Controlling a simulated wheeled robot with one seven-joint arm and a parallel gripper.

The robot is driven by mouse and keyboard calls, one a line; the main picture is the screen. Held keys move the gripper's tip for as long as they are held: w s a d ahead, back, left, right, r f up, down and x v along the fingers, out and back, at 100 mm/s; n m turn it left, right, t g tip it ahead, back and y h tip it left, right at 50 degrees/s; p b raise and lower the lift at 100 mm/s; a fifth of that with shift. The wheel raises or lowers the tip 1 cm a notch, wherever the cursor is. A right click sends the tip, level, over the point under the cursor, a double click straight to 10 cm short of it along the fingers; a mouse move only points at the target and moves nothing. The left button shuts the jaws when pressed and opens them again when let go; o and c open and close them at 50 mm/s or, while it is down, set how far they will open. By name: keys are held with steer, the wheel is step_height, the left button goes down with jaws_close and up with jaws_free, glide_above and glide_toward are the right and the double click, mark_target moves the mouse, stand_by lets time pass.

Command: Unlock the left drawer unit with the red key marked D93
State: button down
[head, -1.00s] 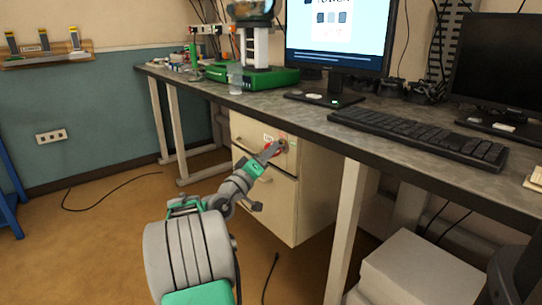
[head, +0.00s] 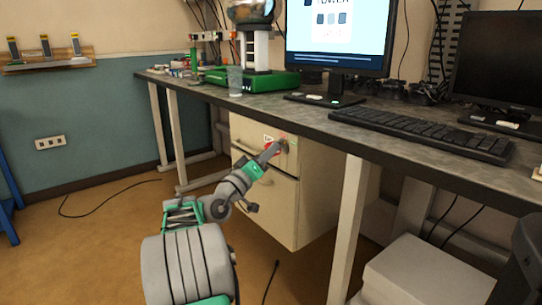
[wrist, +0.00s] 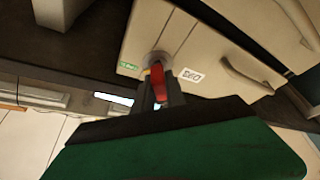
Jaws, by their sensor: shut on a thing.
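The cream drawer unit (head: 285,207) stands under the desk, with two drawer fronts facing me. In the wrist view its upper front (wrist: 203,45) shows a round lock (wrist: 158,60), a white label (wrist: 191,75) and a small green sticker. The label is upside down there and its text is hard to read. My gripper (head: 271,152) is at the top right of that front. In the wrist view my gripper (wrist: 160,97) is shut on the red key (wrist: 158,80), whose far end meets the lock. How deep it sits, and its marking, I cannot tell.
The desk (head: 310,120) overhangs the unit, and a pale desk leg (head: 347,225) stands to its right. A white box (head: 425,275) is on the floor at lower right. Cables lie on the floor. The floor left of the unit is mostly clear.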

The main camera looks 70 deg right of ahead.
steer(key=shift+m, duration=0.3)
steer(key=m+g, duration=0.2)
steer(key=m, duration=0.2)
steer(key=shift+g, duration=0.4)
steer(key=shift+m, duration=0.3)
steer(key=c, duration=0.8)
jaws_free()
steer(key=shift+o, duration=0.2)
steer(key=shift+w, duration=0.1)
steer(key=shift+w+a, duration=0.35)
steer(key=shift+a, duration=0.35)
steer(key=shift+w+a, duration=0.4)
steer(key=shift+a, duration=0.25)
steer(key=shift+w+a, duration=0.35)
steer(key=shift+a, duration=0.35)
steer(key=a, duration=0.1)
steer(key=w+a, duration=0.1)
steer(key=a, duration=0.2)
steer(key=shift+w, duration=0.4)
